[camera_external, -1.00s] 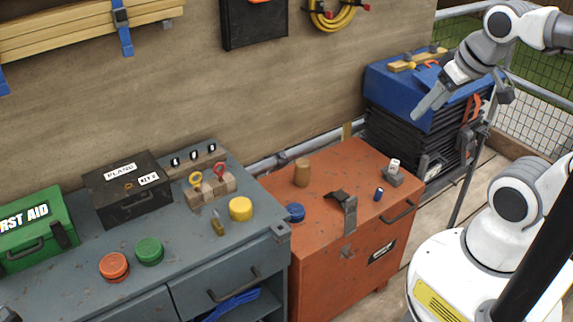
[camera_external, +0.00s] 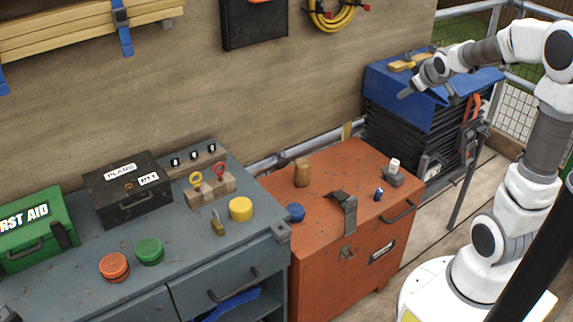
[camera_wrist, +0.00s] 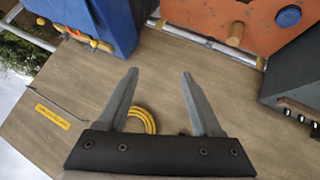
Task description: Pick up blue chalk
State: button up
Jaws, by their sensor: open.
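A small dark blue cylinder (camera_external: 378,194), which looks like the blue chalk, stands on the orange chest (camera_external: 330,250) near its right side. It does not show in the wrist view. A wider blue round cap (camera_external: 296,213) lies near the chest's left edge, and also shows in the wrist view (camera_wrist: 288,17). My gripper (camera_external: 402,95) is above and behind the chest's right side, high over its top and away from the cylinder. In the wrist view, its two fingers (camera_wrist: 158,73) are spread with nothing between them.
A brown cylinder (camera_external: 302,173), a black strap latch (camera_external: 343,203) and a grey block with a white top (camera_external: 393,174) are on the chest. A blue-covered black stack (camera_external: 385,105) stands behind right. The grey workbench (camera_external: 200,255) is left; the wall (camera_external: 290,90) is behind.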

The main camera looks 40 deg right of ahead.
jog(key=s+d+f+n+b, duration=0.1)
jog(key=d+f+b, duration=0.15)
jog(key=f, duration=0.85)
jog(key=d+f+b, duration=0.2)
jog(key=d+f, duration=0.1)
jog(key=f, duration=0.7)
jog(key=m+t+y+b, duration=0.3)
jog(key=m+t+b, duration=0.15)
jog(key=b, duration=0.25)
send_near(373, 196)
jog(key=w, duration=0.1)
jog(key=w+b, duration=0.2)
jog(key=shift+w+d+r+n+t, duration=0.1)
jog(key=shift+d+r+n+t, duration=0.15)
jog(key=shift+d+n+t, duration=0.1)
jog(key=shift+r+b+x, duration=0.15)
jog(key=shift+b+x, duration=0.45)
jog(key=shift+x, duration=0.95)
jog(key=shift+r+b+x, duration=0.15)
jog(key=shift+b+x, duration=0.4)
jog(key=shift+x, duration=1)
jog(key=shift+w+a, duration=0.1)
